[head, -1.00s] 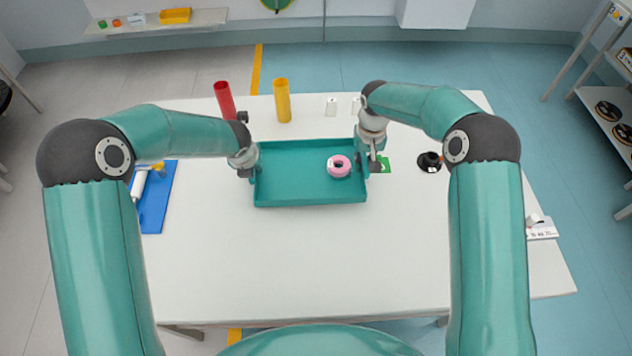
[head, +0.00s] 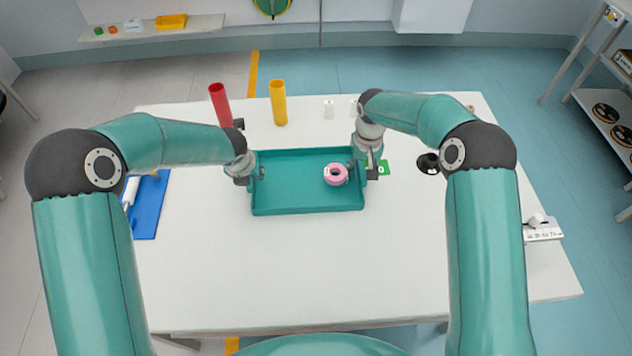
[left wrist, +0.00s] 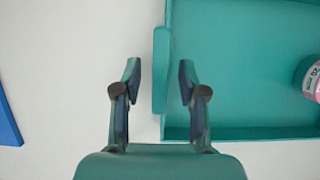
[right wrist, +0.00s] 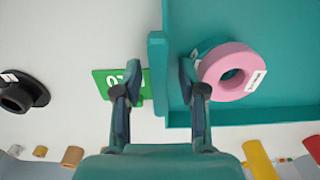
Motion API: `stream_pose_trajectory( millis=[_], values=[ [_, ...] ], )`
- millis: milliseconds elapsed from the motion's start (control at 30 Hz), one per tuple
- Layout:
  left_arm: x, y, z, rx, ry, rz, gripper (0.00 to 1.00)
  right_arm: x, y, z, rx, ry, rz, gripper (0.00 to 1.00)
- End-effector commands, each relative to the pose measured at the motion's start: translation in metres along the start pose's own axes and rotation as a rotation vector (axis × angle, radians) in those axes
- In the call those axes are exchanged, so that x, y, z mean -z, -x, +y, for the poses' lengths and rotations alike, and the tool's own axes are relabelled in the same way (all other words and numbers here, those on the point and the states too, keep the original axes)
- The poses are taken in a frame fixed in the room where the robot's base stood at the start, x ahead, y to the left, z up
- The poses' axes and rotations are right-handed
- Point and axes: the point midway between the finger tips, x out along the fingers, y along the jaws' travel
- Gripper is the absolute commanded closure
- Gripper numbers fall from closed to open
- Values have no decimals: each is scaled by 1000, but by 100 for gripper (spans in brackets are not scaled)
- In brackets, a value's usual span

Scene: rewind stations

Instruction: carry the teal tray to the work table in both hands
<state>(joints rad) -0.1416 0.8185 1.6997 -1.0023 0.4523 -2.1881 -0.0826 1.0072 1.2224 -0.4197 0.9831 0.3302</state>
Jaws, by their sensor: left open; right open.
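The teal tray (head: 308,208) appears to rest on the white work table (head: 300,270), with a pink ring-shaped roll (head: 336,175) in its right part. My left gripper (head: 252,178) is at the tray's left end. In the left wrist view its open fingers (left wrist: 159,78) stand either side of the tray's end wall (left wrist: 160,70), with gaps. My right gripper (head: 368,170) is at the right end. In the right wrist view its open fingers (right wrist: 160,78) likewise straddle the tray's other end wall (right wrist: 156,85). The roll lies close to the inner finger there.
A red tube (head: 220,104) and a yellow tube (head: 278,103) stand behind the tray. A green card (head: 384,167) and a black spool (head: 428,163) lie to its right. A blue mat (head: 149,210) lies at left. The table's front is clear.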

Motion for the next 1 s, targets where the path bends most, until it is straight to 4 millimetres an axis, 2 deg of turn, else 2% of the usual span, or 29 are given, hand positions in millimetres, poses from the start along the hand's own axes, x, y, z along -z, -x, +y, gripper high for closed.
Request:
stream_pose_trajectory(
  millis=[300, 500, 767, 1000],
  values=[
    [-1, 60, 0, 2, 0, -5, 58, 0, 0, 0, 0, 0, 0, 59],
    [-1, 93, -1, 2, 0, -2, 58, 0, 0, 0, 0, 0, 0, 59],
    [0, 109, -1, 2, -1, 1, 58, 1, 8, 0, 0, -1, 3, 59],
    [0, 108, -1, 2, -1, 1, 58, 2, 48, 0, 1, -1, 6, 59]
  ],
)
